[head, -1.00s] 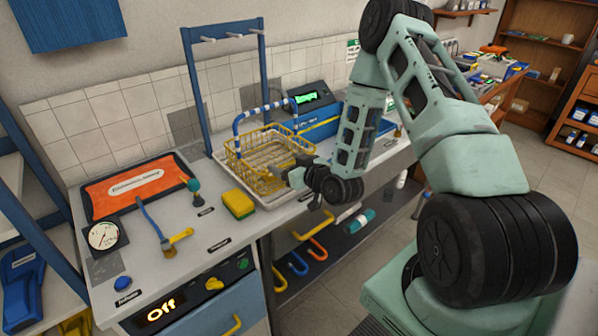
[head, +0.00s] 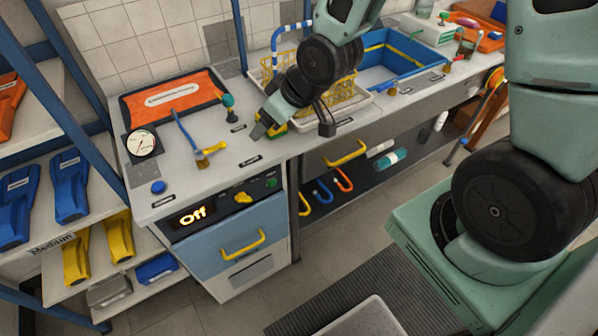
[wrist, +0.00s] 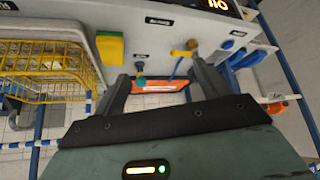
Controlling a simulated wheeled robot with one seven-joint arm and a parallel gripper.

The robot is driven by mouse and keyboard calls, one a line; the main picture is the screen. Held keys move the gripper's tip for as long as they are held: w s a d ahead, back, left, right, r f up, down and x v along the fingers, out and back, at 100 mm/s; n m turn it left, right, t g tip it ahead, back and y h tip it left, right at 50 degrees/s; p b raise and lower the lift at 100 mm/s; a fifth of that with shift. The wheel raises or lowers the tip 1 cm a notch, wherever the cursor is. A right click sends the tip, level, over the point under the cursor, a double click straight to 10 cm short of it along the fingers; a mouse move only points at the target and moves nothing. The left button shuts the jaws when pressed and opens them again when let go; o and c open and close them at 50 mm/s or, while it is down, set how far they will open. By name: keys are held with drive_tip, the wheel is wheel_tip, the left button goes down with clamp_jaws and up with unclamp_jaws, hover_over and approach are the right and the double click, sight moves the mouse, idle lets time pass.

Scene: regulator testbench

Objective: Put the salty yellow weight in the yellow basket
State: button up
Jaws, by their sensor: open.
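The yellow wire basket (head: 343,94) stands on a white tray on the bench, partly hidden behind my arm in the head view. It also shows at the left of the wrist view (wrist: 45,62). My gripper (head: 293,124) is open and empty, pointing down near the bench's front edge. In the wrist view its fingers (wrist: 163,85) are apart. A yellow and green sponge (wrist: 109,46) lies on the bench, outside the fingers; in the head view it is partly hidden by my gripper. I cannot identify anything for certain as the yellow weight. Yellow pieces (head: 76,262) sit on the lower left shelf.
A gauge (head: 142,143), a blue lever with a yellow fitting (head: 209,154), a teal-topped knob (head: 229,103) and an orange mat (head: 173,96) occupy the bench left of my gripper. A blue bin (head: 388,62) is at right. Blue pieces (head: 70,186) are on the left shelf.

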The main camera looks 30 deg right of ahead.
drive_tip(key=s+a+r+g+h, duration=0.1)
drive_tip(key=s+a+r+g, duration=0.1)
drive_tip(key=s, duration=0.5)
drive_tip(key=s+a+r+n+g, duration=0.1)
drive_tip(key=s+a+r+g, duration=0.1)
drive_tip(key=s, duration=0.5)
drive_tip(key=s+a+r+n+g+h, duration=0.1)
drive_tip(key=s+a+r+g, duration=0.1)
drive_tip(key=s+r, duration=0.2)
drive_tip(key=s, duration=0.3)
drive_tip(key=shift+s+a+r+h, duration=0.15)
drive_tip(key=shift+s+a+h, duration=0.05)
drive_tip(key=shift+s+h, duration=0.1)
